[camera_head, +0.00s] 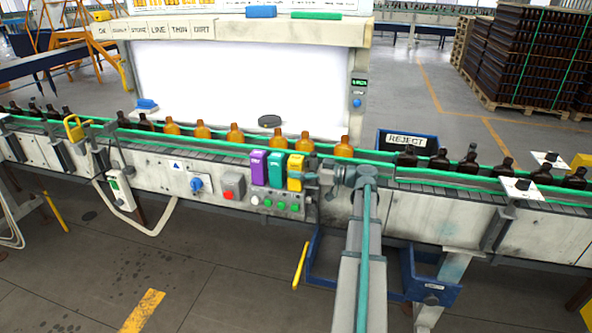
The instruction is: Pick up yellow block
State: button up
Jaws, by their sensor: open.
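The yellow block (295,166) stands upright at the front edge of the conveyor, at the right end of a row of three. A green block (277,168) stands close to its left, and a purple block (259,166) is left of that. My gripper (311,178) comes in from the right, with its fingers pointing left at the yellow block's lower right side. It is open. The fingers are small in this view, and I cannot tell whether they touch the block or reach around it.
Amber bottles (236,134) stand on the conveyor behind the blocks, before a bright white panel (240,80). Control buttons (268,204) sit on the conveyor's front, below the blocks. A blue reject bin (425,141) is behind the conveyor at right. Free floor lies in front.

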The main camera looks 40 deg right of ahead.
jog(key=shift+w+a, duration=0.25)
jog(key=shift+w, duration=0.1)
jog(key=c, duration=1)
jog(key=shift+r, duration=0.1)
